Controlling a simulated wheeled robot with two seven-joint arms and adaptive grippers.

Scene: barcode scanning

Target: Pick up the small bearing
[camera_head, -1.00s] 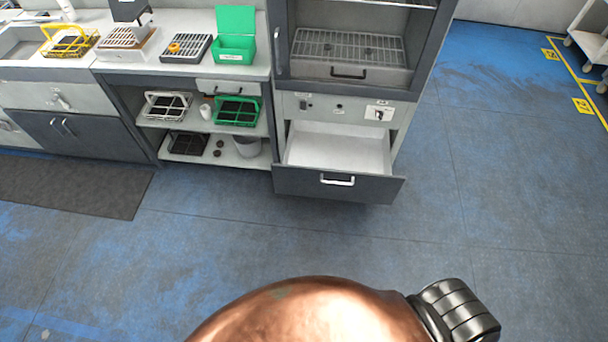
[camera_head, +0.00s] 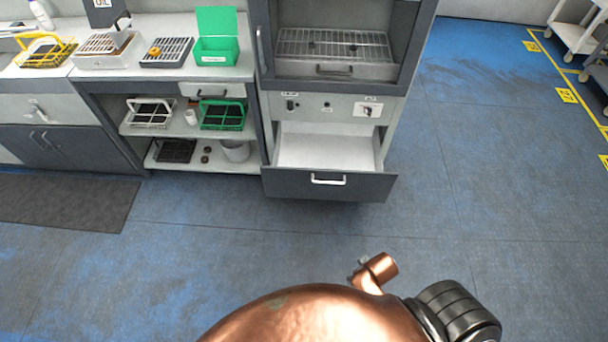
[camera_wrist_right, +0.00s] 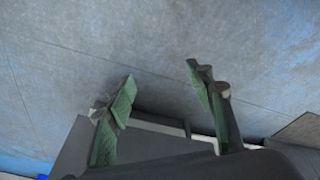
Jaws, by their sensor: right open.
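I cannot identify the small bearing with certainty. Two small dark round pieces (camera_head: 206,154) lie on the lower shelf left of the drawer, too small to make out. Small dark items (camera_head: 353,48) also sit on the wire rack in the cabinet. My right gripper (camera_wrist_right: 160,76) shows in the right wrist view with its green-padded fingers apart and nothing between them. Bare floor lies beyond it. My left gripper is in neither view.
A drawer (camera_head: 330,185) stands pulled open and looks empty. Left of it are shelves with a green-handled basket (camera_head: 222,115) and a white-handled basket (camera_head: 151,113). An open green box (camera_head: 216,52) stands on the counter. The blue floor (camera_head: 220,255) in front is clear.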

